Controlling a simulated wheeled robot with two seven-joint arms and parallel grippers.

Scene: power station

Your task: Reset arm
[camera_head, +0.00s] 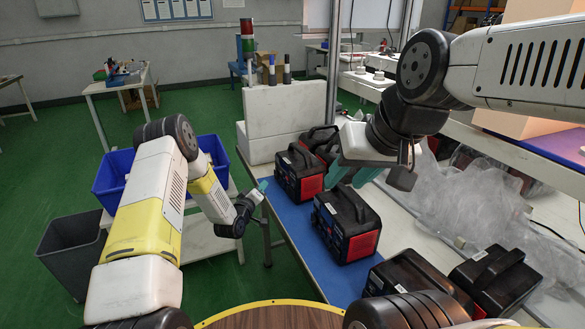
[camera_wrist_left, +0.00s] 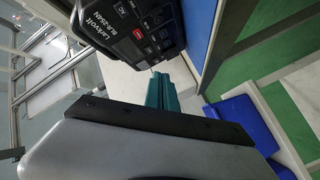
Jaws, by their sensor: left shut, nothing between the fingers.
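My left gripper (camera_head: 262,186) hangs beside the left edge of the workbench, near the power stations and apart from them. Its teal fingers (camera_wrist_left: 160,92) are shut and empty in the left wrist view. A black power station with a printed panel (camera_wrist_left: 140,28) shows just beyond the fingertips there. My right arm reaches in from the upper right, and my right gripper (camera_head: 350,173) points down over the workbench with its teal fingers apart. A power station with red sides (camera_head: 347,223) stands in front of it on the blue mat (camera_head: 290,213). Another power station (camera_head: 299,173) stands to its left.
More black power stations (camera_head: 497,279) stand at the near right. Clear plastic wrapping (camera_head: 460,205) covers the right of the bench. A blue bin (camera_head: 112,175) and a grey bin (camera_head: 72,250) are at the left. A white box (camera_head: 285,110) stands at the bench's far end.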

